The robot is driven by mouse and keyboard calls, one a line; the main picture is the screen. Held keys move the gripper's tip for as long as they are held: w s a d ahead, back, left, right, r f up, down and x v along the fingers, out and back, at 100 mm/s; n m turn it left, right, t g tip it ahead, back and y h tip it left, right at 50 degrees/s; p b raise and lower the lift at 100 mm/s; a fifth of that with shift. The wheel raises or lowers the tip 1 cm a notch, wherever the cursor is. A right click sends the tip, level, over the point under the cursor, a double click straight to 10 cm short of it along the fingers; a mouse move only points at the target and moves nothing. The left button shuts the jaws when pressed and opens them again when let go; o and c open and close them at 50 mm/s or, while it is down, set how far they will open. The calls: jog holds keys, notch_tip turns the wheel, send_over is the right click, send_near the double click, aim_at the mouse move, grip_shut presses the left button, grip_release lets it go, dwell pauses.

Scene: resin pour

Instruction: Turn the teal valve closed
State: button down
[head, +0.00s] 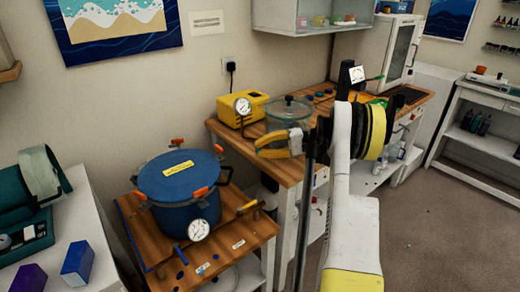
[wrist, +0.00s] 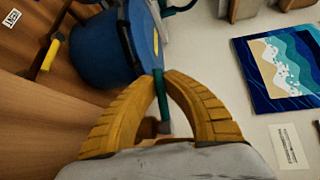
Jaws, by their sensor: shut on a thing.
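My gripper (wrist: 163,76) has yellow-orange ribbed fingers that curve in towards each other. A narrow teal bar (wrist: 162,104) shows between them in the wrist view. It looks like the teal valve's handle, and the fingers are closed on it. Its mounting is hidden, so I cannot tell how far the valve is turned. In the head view my gripper (head: 259,146) is right of the blue pot (head: 178,188), above the bench edge; I cannot make out the teal valve there. The pot also shows in the wrist view (wrist: 95,50), beyond the fingers.
The pot has orange clamps and a round gauge (head: 199,230) and stands on a wooden-topped cart (head: 255,228). A yellow pump (head: 242,112) and a clear lidded chamber (head: 290,112) are on the bench behind. A white table (head: 95,215) stands at left. Floor at right is clear.

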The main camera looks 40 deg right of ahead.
jog(key=c, duration=1.5)
grip_release()
jog(key=v, duration=1.2)
